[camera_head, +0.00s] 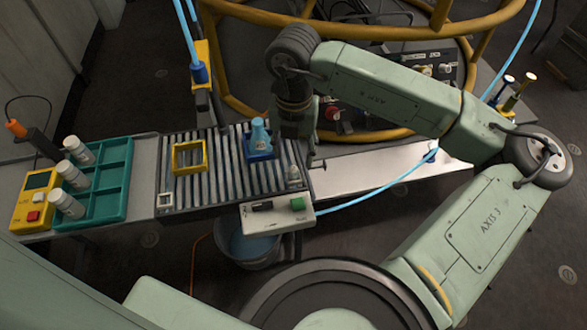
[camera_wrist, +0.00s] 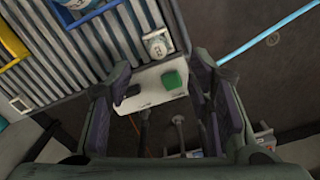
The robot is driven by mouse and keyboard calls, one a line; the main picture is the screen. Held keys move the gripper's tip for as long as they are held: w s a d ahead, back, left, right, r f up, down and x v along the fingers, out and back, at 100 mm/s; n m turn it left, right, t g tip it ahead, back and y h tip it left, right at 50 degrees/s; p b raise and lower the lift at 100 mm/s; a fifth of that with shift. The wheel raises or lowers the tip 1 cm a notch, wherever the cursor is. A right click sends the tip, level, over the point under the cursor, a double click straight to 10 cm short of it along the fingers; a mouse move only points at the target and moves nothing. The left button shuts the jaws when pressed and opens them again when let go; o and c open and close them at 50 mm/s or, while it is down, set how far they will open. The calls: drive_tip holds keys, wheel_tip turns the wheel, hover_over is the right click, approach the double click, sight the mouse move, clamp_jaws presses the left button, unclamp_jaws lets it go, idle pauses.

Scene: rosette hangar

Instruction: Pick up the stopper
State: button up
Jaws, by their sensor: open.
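A small pale grey-white piece that looks like the stopper (camera_head: 293,177) stands near the right front corner of the slatted deck. In the wrist view, the stopper (camera_wrist: 157,44) lies beyond my fingertips, near the deck's edge. My gripper (camera_wrist: 163,78) is open, with its two dark fingers spread wide and nothing between them touching. The stopper is apart from both fingers. In the head view, my wrist hangs over the deck's back right part, and I cannot make out the fingers clearly.
A blue flask (camera_head: 259,134) in a blue holder and a yellow frame (camera_head: 189,157) stand on the slatted deck (camera_head: 222,180). A control box with a green button (camera_head: 297,204) is at the front edge. A teal tray (camera_head: 119,180) with white bottles is left.

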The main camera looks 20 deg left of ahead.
sight(293, 169)
drive_tip(key=shift+w+a+f+p, duration=0.1)
drive_tip(key=shift+f+p, duration=0.9)
drive_tip(key=shift+f, duration=2.25)
drive_tip(key=c, duration=1)
